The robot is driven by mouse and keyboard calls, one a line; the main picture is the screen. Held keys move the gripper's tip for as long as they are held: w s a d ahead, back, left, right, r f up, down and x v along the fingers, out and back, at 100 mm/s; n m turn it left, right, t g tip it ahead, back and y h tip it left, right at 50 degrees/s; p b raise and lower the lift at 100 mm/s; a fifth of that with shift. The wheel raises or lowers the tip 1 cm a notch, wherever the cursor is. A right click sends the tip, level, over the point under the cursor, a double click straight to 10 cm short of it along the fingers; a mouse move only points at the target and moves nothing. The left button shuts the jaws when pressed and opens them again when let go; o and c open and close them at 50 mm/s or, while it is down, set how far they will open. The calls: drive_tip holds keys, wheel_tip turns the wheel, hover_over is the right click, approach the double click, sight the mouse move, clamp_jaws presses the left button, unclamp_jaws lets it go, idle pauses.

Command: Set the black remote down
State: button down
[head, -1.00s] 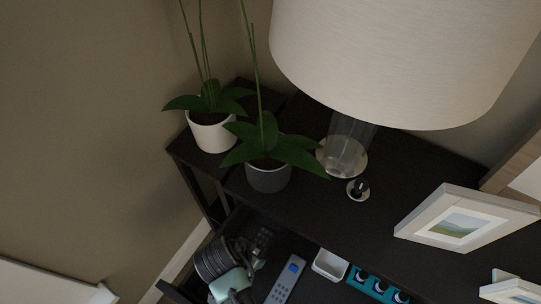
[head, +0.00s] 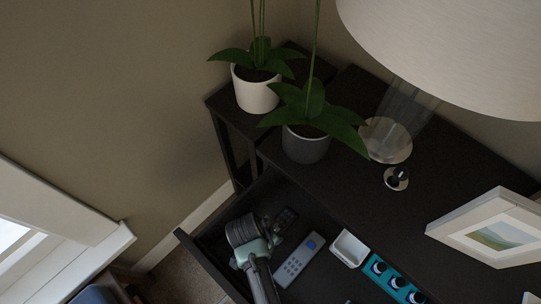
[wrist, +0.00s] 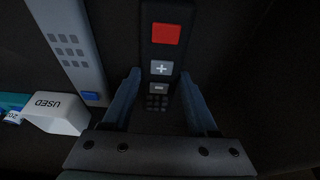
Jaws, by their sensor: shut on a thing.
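The black remote (wrist: 162,50) has a red button and grey plus and minus keys. In the wrist view it runs up from between the two fingers of my gripper (wrist: 162,104), which is shut on it. In the head view my gripper (head: 268,230) is inside the open drawer (head: 215,268), and the dark remote (head: 286,217) shows just beyond it, partly hidden. I cannot tell whether the remote touches the drawer floor.
A grey remote (head: 297,260) lies right of my gripper, also in the wrist view (wrist: 66,48). Beyond it are a white box (head: 350,248) and a teal tray (head: 391,281). Potted plants (head: 305,147), a lamp (head: 385,140) and a picture frame (head: 495,230) stand on the dark top.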

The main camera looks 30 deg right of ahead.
drive_tip(key=shift+f, duration=0.1)
drive_tip(key=shift+c, duration=0.9)
unclamp_jaws()
